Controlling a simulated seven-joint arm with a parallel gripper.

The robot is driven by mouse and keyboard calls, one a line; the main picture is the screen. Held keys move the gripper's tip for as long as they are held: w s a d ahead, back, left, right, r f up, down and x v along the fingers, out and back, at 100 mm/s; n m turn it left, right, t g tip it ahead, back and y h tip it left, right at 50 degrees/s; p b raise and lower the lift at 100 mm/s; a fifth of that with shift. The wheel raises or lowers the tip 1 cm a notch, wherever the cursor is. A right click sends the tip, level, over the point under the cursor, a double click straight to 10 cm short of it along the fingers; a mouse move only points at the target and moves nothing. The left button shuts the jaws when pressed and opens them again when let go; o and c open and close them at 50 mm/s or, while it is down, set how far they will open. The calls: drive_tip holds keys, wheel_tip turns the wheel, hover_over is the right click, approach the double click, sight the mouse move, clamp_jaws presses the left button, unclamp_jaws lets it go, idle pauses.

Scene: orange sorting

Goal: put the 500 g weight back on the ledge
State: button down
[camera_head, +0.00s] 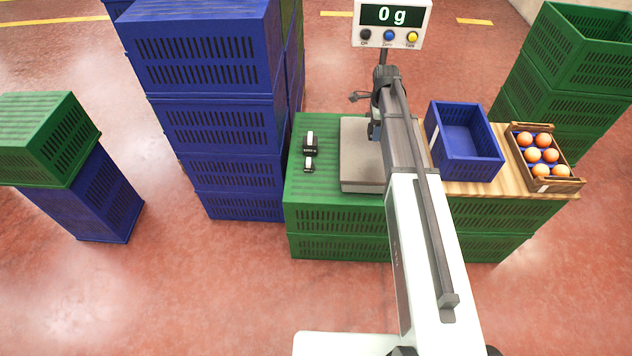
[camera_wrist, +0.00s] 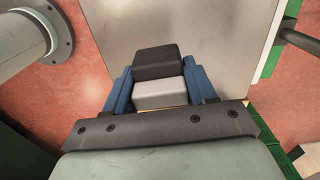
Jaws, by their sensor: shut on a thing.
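My gripper (camera_wrist: 160,84) has its blue fingers shut on a block with a dark grey part and a light grey part, the weight (camera_wrist: 157,62). No marking on it can be read. In the head view my arm hides the weight, and only a bit of my gripper (camera_head: 375,131) shows over the right part of the scale's plate (camera_head: 360,155). Two other black-and-white weights, a larger one (camera_head: 310,146) and a smaller one (camera_head: 308,165), stand left of the scale on the green crate top (camera_head: 340,128).
The scale's display (camera_head: 391,15) reads 0 g. A blue crate (camera_head: 466,145) and a wooden box of oranges (camera_head: 548,185) stand right of my arm on a wooden board (camera_head: 482,188). A tall blue crate stack (camera_head: 225,130) rises at left.

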drive_tip(key=s+a+f+n, duration=0.2)
drive_tip(key=s+a+f, duration=0.1)
drive_tip(key=a, duration=0.4)
drive_tip(key=s+a+f+n, duration=0.3)
drive_tip(key=a, duration=0.5)
drive_tip(key=s+a+f+n, duration=0.3)
drive_tip(key=s+a, duration=0.1)
drive_tip(key=a, duration=0.4)
drive_tip(key=shift+f, duration=0.2)
drive_tip(key=shift+f, duration=4.9)
drive_tip(key=shift+f, duration=0.15)
drive_tip(key=shift+c, duration=1.8)
unclamp_jaws()
